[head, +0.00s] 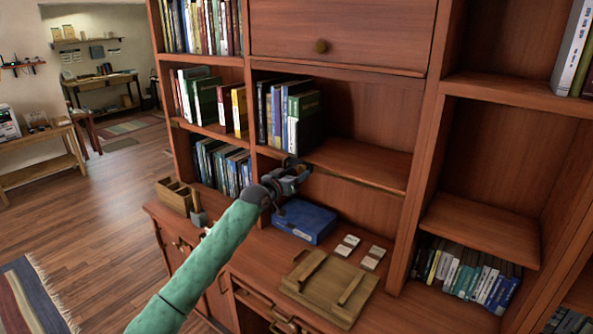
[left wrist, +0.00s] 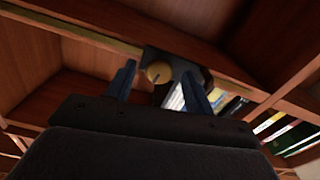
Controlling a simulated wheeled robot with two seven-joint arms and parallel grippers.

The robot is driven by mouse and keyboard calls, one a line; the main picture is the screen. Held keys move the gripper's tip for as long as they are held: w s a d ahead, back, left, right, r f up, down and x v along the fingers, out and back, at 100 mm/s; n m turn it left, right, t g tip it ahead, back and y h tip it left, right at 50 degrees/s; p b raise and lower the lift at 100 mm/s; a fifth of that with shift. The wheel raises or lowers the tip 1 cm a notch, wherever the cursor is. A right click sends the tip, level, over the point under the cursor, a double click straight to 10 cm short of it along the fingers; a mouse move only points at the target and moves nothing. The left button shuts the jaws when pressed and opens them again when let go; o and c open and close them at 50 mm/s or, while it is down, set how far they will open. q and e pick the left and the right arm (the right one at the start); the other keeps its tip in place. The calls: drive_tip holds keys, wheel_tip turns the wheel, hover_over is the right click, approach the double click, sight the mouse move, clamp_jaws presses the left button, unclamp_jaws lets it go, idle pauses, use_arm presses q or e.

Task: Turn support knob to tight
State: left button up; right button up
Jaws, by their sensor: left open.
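The support knob (left wrist: 158,72) is a small round brass-coloured knob with a dark mark on its face. It sits on a grey support bracket (left wrist: 180,68) under a shelf edge in the left wrist view. My left gripper (left wrist: 160,86) is open, with one blue finger on each side of the knob in the picture. I cannot tell whether the fingers touch it. In the head view my left gripper (head: 298,178) is just below the front edge of the middle shelf (head: 362,163). The knob cannot be made out there. My right gripper is not in view.
Books (head: 290,112) stand on the middle shelf above my gripper. Below are a blue box (head: 305,222), a wooden board with two bars (head: 330,286), white cards (head: 347,245) and a wooden caddy (head: 175,195) on the cabinet top. The right part of the middle shelf is empty.

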use_arm(q)
drive_tip(key=shift+w+d, duration=0.25)
drive_tip(key=shift+w, duration=0.1)
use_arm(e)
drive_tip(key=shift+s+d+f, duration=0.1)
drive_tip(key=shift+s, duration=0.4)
